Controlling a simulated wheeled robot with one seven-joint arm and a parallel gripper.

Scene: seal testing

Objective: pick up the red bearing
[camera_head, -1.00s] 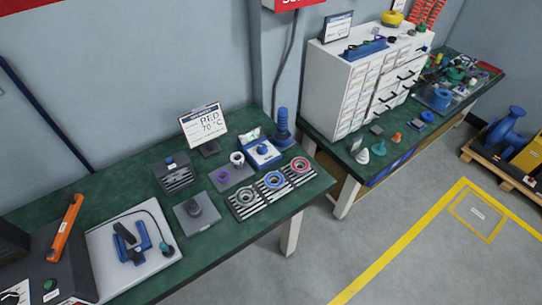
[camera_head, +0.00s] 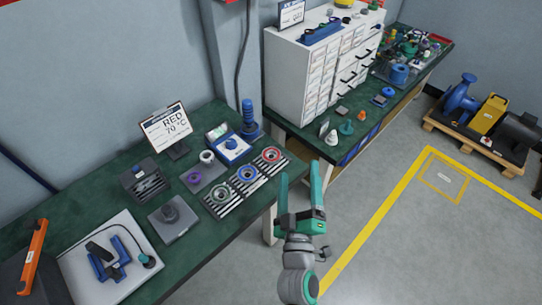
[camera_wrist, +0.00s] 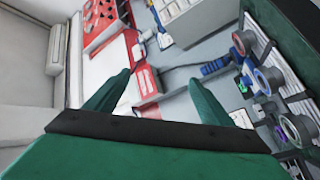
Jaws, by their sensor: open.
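The red bearing (camera_head: 271,154) is a red-rimmed ring on a striped stand at the right end of a row, near the green bench's right edge. A blue-rimmed bearing (camera_head: 247,173) and a greenish-grey one (camera_head: 221,192) sit in the stands to its left. My gripper (camera_head: 300,176) is open and empty, to the right of the red bearing in the head view, with its fingers apart from it. In the wrist view the green fingers (camera_wrist: 160,80) are spread with nothing between them.
A sign (camera_head: 166,126) reading "RED 70 °C" stands behind the row. A blue stepped post (camera_head: 249,118) and a blue-white device (camera_head: 230,147) stand close behind the bearings. A white drawer cabinet (camera_head: 320,65) stands on the second bench.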

